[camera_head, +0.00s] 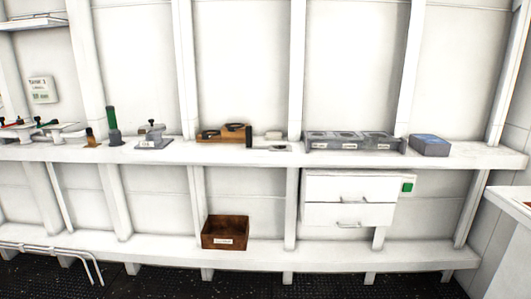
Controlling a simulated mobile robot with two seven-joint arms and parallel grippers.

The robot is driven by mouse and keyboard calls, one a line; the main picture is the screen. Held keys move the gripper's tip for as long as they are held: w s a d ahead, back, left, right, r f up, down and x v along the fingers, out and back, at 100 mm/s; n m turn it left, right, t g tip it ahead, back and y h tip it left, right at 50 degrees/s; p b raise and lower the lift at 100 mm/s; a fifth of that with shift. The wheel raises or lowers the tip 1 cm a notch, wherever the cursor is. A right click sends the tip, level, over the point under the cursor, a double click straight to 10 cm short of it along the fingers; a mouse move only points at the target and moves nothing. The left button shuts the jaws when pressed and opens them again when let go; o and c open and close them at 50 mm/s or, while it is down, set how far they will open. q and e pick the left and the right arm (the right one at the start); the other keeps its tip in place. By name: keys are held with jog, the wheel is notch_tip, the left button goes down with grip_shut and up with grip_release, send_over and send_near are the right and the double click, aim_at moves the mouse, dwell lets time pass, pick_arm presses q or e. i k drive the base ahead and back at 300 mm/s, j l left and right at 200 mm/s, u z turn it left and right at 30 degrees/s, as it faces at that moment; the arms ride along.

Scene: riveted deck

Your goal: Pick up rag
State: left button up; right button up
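I cannot make out a rag for certain. A grey block with a blue top (430,145) sits at the right end of the long white shelf (470,156); I cannot tell whether the blue part is cloth. A brown open box (225,232) with a white label stands on the lower ledge, and its contents are not clear to me. Neither of my grippers is in view.
On the shelf are a grey tray with compartments (352,147), a wooden holder (222,136), a small clamp-like tool (152,136) and a green-handled tool (112,125). White drawers (348,200) hang below. A bent rail (60,249) is at lower left. Dark deck lies in front.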

aim_at(269, 135)
jog(key=i+j+z, duration=0.35)
jog(key=i+j, duration=0.95)
jog(key=i, duration=0.15)
